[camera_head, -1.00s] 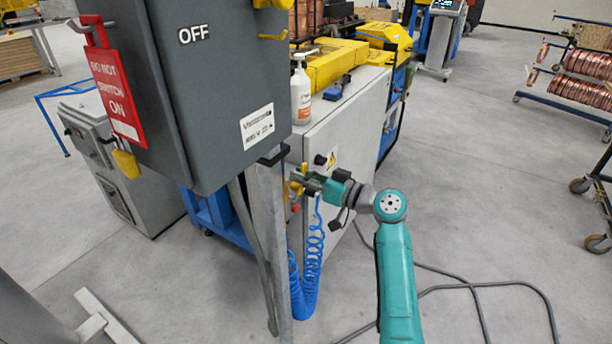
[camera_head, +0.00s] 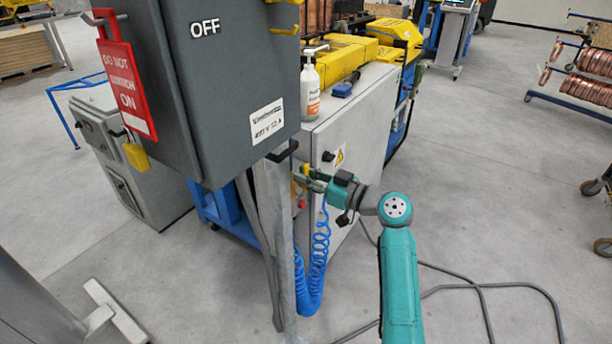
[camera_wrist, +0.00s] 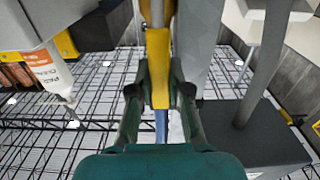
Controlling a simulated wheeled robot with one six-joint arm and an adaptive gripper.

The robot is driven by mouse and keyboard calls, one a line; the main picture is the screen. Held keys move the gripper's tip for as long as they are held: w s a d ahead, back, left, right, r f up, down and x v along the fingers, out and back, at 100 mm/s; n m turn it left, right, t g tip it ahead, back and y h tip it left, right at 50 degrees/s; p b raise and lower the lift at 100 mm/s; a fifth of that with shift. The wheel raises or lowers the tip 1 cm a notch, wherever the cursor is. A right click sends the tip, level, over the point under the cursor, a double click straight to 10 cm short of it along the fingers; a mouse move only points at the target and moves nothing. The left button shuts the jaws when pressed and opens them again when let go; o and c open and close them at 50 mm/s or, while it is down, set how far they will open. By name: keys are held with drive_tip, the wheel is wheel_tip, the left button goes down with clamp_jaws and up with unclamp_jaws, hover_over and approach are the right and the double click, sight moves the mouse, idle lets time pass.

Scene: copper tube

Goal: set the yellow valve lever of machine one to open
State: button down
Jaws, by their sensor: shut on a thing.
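The yellow valve lever (camera_wrist: 158,62) stands between the fingers of my gripper (camera_wrist: 160,92) in the wrist view, and the gripper is shut on it. In the head view my gripper (camera_head: 312,182) is at the side of the grey machine cabinet (camera_head: 350,135), just right of the metal post. A small bit of yellow (camera_head: 304,170) shows at the fingertips there. The lever's far end and its pivot are mostly hidden by the gripper and the post, so I cannot tell its exact setting from the head view.
A grey switch box (camera_head: 225,90) marked OFF, with a red tag (camera_head: 126,88) and a yellow padlock (camera_head: 136,156), hangs on a metal post (camera_head: 275,230) close left. A blue coiled hose (camera_head: 315,270) hangs below my gripper. A white bottle (camera_head: 310,92) stands on the cabinet.

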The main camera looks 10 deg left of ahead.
drive_tip(key=c, duration=1.1)
unclamp_jaws()
drive_tip(key=v, duration=1.2)
